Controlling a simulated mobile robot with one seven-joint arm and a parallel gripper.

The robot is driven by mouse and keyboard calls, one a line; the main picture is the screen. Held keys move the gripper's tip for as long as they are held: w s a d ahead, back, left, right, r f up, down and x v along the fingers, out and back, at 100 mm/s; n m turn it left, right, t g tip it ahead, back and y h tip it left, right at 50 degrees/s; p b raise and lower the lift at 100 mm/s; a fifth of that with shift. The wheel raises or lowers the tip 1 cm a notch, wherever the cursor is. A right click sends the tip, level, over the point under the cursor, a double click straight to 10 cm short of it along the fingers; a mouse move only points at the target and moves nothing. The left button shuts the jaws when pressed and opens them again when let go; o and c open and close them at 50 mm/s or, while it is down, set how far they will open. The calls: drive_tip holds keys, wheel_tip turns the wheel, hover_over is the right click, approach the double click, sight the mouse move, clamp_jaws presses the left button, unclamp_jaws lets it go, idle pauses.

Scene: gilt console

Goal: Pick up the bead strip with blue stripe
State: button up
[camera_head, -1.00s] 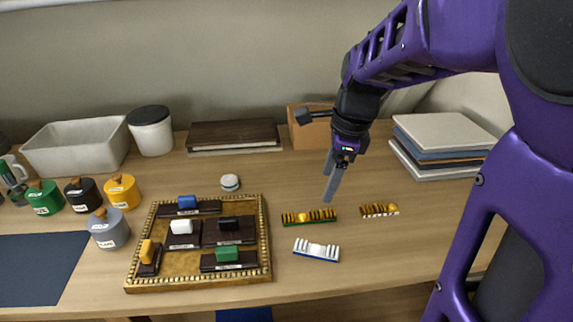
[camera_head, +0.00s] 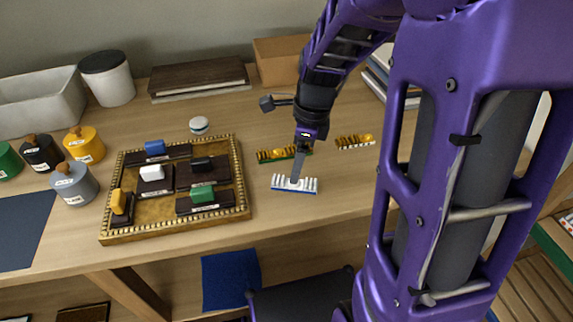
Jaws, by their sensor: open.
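The bead strip with blue stripe (camera_head: 308,187) is white with upright teeth and a blue front edge. It lies on the wooden table near the front edge. My gripper (camera_head: 296,177) points down over the strip, its fingertips at or just above the strip's middle. The jaws are open, though the fingers overlap in this view and the gap does not show. Whether they touch the strip cannot be told. A green-edged strip (camera_head: 268,155) with gold beads lies just behind, partly hidden by my gripper. Another gold-beaded strip (camera_head: 355,141) lies to the right.
A gilt-framed tray (camera_head: 243,199) with dark blocks and coloured knobs stands to the left. Coloured pots, including a grey one (camera_head: 75,185), stand farther left. A cardboard box (camera_head: 278,62) and dark boards (camera_head: 199,78) are at the back. The table's front edge is close to the strip.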

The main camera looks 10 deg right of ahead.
sight(279, 183)
wheel_tip(279, 183, down, 5)
drive_tip(key=shift+w+a+f+b, duration=0.15)
drive_tip(key=shift+b, duration=0.6)
clamp_jaws()
